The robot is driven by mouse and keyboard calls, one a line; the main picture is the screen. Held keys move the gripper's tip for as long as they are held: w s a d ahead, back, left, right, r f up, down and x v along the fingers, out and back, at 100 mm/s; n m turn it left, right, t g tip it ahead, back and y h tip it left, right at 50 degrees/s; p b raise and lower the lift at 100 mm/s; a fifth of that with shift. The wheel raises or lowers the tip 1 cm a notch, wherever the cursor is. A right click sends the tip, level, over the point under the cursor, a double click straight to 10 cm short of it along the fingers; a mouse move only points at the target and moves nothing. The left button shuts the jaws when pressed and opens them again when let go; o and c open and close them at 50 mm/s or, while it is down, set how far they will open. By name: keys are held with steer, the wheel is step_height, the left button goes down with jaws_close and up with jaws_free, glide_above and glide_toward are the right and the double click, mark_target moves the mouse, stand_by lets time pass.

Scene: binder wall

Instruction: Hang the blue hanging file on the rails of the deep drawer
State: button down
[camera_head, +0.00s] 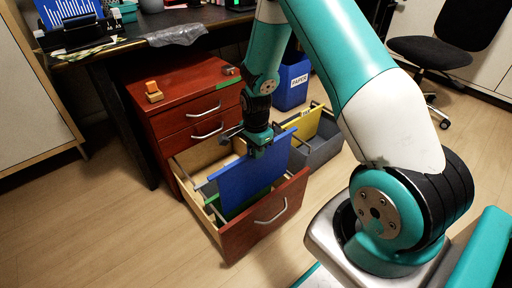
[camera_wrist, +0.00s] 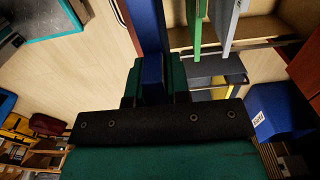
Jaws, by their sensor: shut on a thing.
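The blue hanging file (camera_head: 246,182) is upright over the open deep drawer (camera_head: 262,232) of the red-brown cabinet. My gripper (camera_head: 260,146) is shut on its top edge. In the wrist view, the blue file (camera_wrist: 152,68) is pinched between my fingers (camera_wrist: 154,86). A green file (camera_head: 211,201) and a grey file (camera_head: 207,188) are in the drawer, partly hidden by the blue one. In the wrist view, the green file (camera_wrist: 196,22) and grey file (camera_wrist: 226,22) are beside it. I cannot tell whether the blue file's ends touch the rails.
A grey box (camera_head: 322,152) with a yellow file (camera_head: 301,126) stands right of the drawer. A blue paper bin (camera_head: 292,85) is behind it. The cabinet top holds an orange-topped wooden object (camera_head: 153,92). Open floor lies in front and left.

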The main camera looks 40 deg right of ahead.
steer(key=shift+f, duration=0.35)
steer(key=shift+f+b, duration=1.25)
steer(key=shift+f, duration=1)
steer(key=shift+f+b, duration=1.6)
steer(key=shift+f, duration=1.25)
steer(key=shift+f+b, duration=1.6)
steer(key=shift+f, duration=1.1)
